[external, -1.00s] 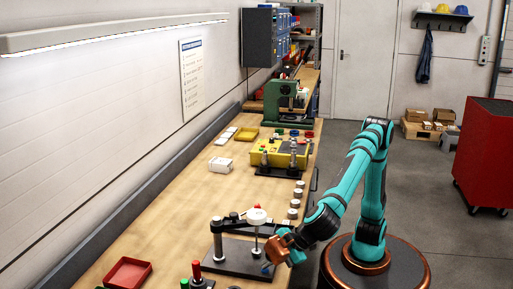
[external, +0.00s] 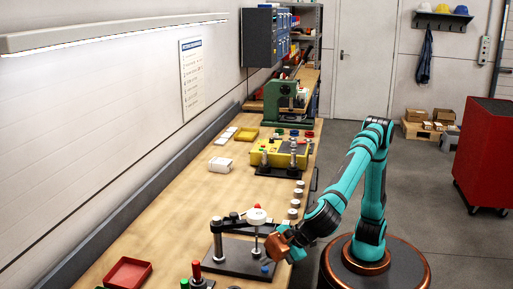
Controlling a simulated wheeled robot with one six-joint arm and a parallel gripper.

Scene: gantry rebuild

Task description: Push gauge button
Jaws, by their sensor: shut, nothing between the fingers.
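The gauge (external: 257,215) is a round white head on a thin post, held by a dark arm from a grey column (external: 217,240) on a dark base plate (external: 236,262). A small red spot, perhaps the button (external: 257,206), shows at the top of the gauge. My gripper (external: 266,266) is shut and empty. Its tip is low over the right edge of the base plate, below and right of the gauge. I cannot tell whether it touches the plate.
A red tray (external: 128,272) lies at the front left of the workbench (external: 188,213). A red-capped post (external: 196,271) stands close by. Several round pale parts (external: 294,204) line the right edge. A yellow box (external: 280,156) sits farther back. The bench's left middle is clear.

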